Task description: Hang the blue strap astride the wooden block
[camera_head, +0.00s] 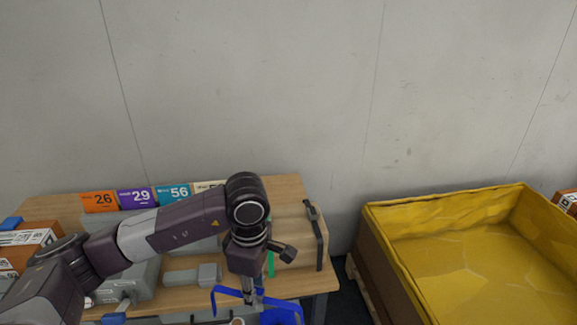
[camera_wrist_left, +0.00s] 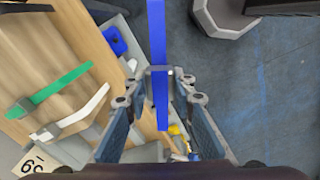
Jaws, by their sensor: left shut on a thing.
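My left gripper (camera_head: 252,296) is above the front right of the table and is shut on the blue strap (camera_head: 229,291). In the left wrist view the strap (camera_wrist_left: 157,35) runs as a narrow blue band between the fingertips (camera_wrist_left: 160,75). The wooden block (camera_head: 288,222) seems to be the pale wood at the table's right end, partly hidden by my arm. A green strap (camera_head: 271,263) and a dark strap (camera_head: 318,240) lie over the wood there. The blue strap is apart from the wood in the wrist view. My right gripper is not in view.
Number cards (camera_head: 135,197) stand along the table's back edge. Grey items (camera_head: 185,276) and a cardboard box (camera_head: 25,240) are on the left. A large yellow-lined bin (camera_head: 460,210) stands right of the table, with a gap between.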

